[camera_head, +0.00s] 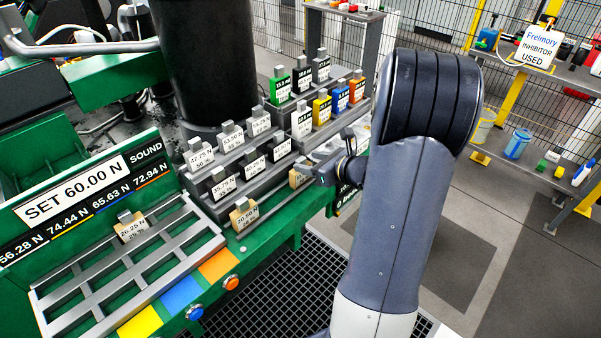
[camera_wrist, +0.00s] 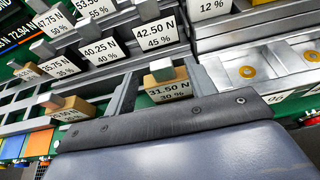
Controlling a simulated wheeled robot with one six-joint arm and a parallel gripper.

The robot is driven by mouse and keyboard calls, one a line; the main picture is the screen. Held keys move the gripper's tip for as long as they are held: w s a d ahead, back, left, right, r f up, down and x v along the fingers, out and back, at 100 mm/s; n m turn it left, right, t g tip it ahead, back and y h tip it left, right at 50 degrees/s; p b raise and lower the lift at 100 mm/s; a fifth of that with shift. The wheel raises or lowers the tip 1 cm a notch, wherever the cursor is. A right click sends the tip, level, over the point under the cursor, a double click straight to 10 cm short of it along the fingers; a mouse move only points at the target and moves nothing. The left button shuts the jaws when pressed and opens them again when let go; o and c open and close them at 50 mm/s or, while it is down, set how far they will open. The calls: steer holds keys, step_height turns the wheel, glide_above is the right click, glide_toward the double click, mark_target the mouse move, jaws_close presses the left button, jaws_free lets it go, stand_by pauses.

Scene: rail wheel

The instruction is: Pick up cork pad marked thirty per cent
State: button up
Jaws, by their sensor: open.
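White-labelled grey blocks (camera_head: 231,137) and coloured blocks (camera_head: 322,108) stand close behind. Open floor lies right of the green bench.

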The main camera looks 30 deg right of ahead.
mark_target(303, 162)
steer(key=shift+f+p+x, duration=0.15)
steer(key=shift+f+x, duration=0.05)
steer(key=shift+x, duration=0.95)
steer(key=shift+f+p+x, duration=0.15)
steer(key=shift+f+x, duration=0.05)
steer(key=shift+x, duration=0.95)
steer(key=shift+s+d, duration=0.1)
steer(key=shift+c, duration=0.4)
steer(key=c, duration=1)
